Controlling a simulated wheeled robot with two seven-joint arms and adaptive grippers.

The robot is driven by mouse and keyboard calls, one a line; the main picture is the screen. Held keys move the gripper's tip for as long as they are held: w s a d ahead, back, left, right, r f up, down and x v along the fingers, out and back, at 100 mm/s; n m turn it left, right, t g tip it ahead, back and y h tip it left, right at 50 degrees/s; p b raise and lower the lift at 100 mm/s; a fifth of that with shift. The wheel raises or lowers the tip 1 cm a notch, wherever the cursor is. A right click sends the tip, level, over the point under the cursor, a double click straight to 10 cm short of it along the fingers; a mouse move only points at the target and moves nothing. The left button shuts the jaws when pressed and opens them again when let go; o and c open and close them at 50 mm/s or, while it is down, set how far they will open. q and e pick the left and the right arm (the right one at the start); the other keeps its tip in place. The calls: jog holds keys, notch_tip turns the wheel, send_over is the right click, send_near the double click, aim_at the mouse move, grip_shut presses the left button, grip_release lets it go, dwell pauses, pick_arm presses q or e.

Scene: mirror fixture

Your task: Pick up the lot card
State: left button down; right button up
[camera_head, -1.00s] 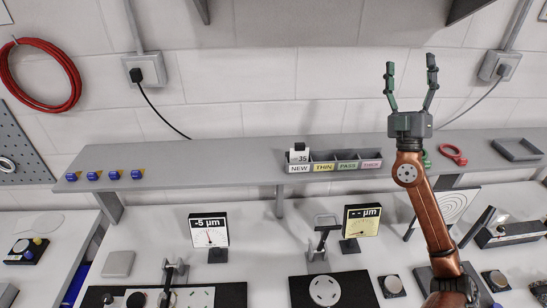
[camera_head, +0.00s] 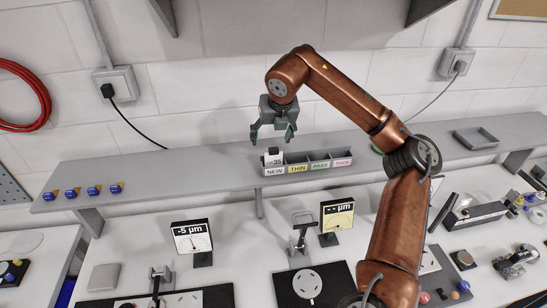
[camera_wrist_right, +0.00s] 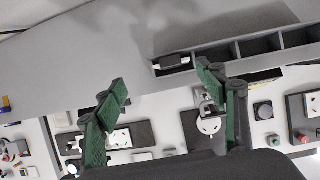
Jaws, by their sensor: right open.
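The lot card (camera_head: 272,159) is a small white card marked 35. It stands upright in the NEW compartment at the left end of the grey sorting tray (camera_head: 318,168) on the shelf. My right gripper (camera_head: 272,138) hangs fingers-down just above the card, open and empty, apart from it as far as I can tell. My left gripper is not in view.
The tray's other compartments, THIN, PASS and a pink-labelled one, look empty. Several blue-topped pieces (camera_head: 93,190) sit at the shelf's left end. A shallow grey tray (camera_head: 476,139) lies at the right. Gauge displays (camera_head: 192,237) stand on the bench below.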

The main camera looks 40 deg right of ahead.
aim_at(274, 148)
jog(key=shift+s+d+f+g+p, duration=0.15)
jog(key=shift+d+f, duration=0.25)
jog(key=shift+f, duration=0.2)
jog(key=shift+d+f+g+p, duration=0.15)
jog(key=shift+d+f, duration=0.25)
jog(key=shift+f, duration=0.2)
jog(key=p+x, duration=0.1)
jog(key=x, duration=0.1)
jog(key=p+x, duration=0.1)
jog(key=x, duration=0.1)
jog(key=shift+w, duration=0.35)
jog(key=shift+w+d+f, duration=0.15)
jog(key=shift+f, duration=0.3)
jog(key=c, duration=1)
jog(key=shift+r, duration=0.1)
